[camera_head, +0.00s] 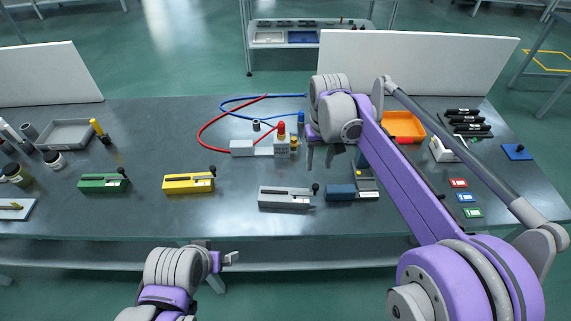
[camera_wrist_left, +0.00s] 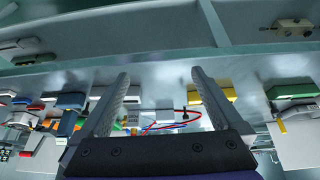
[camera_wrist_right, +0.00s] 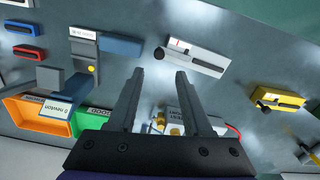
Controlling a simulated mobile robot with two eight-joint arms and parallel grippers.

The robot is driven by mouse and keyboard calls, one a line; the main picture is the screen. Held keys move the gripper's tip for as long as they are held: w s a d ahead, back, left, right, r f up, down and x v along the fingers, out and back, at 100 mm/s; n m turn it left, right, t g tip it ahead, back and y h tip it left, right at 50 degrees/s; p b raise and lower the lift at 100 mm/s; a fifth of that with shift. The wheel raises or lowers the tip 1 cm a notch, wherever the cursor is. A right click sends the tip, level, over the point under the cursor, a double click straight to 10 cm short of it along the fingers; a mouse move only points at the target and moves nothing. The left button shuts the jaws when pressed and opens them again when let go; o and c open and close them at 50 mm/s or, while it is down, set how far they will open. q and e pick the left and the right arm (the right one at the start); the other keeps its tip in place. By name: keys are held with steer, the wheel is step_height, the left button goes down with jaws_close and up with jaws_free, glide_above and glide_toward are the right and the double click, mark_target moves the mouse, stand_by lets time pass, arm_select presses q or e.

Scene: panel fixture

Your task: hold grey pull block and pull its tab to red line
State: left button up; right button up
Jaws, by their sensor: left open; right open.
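The grey pull block (camera_head: 285,197) lies near the table's front edge, with a black knob (camera_head: 315,188) at its right end. In the right wrist view the same block (camera_wrist_right: 195,60) shows with its slot, a small red mark and the knob, beyond my fingertips. My right gripper (camera_wrist_right: 160,75) is open and empty above the table, behind the block and apart from it. In the head view my arm partly hides this gripper. My left gripper (camera_head: 231,258) is open and empty in front of the table; its spread fingers show in the left wrist view (camera_wrist_left: 160,78).
A yellow block (camera_head: 188,184) and a green block (camera_head: 104,183) lie left of the grey one. A blue block (camera_head: 340,192) lies close on its right. A fixture with red and blue cables (camera_head: 242,148) stands behind. An orange bin (camera_head: 404,126) is at the back right.

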arm_select(q)
steer(key=w+d+r+n+g, duration=0.1)
steer(key=w+d+r+n, duration=0.1)
steer(key=w+r+n, duration=0.3)
steer(key=n+g, duration=0.4)
steer(key=n, duration=0.8)
glide_above(270, 194)
step_height(270, 194, down, 5)
steer(key=shift+w+f, duration=0.1)
steer(key=shift+f, duration=0.35)
step_height(270, 194, down, 10)
steer(key=shift+r, duration=0.2)
steer(key=shift+c, duration=0.2)
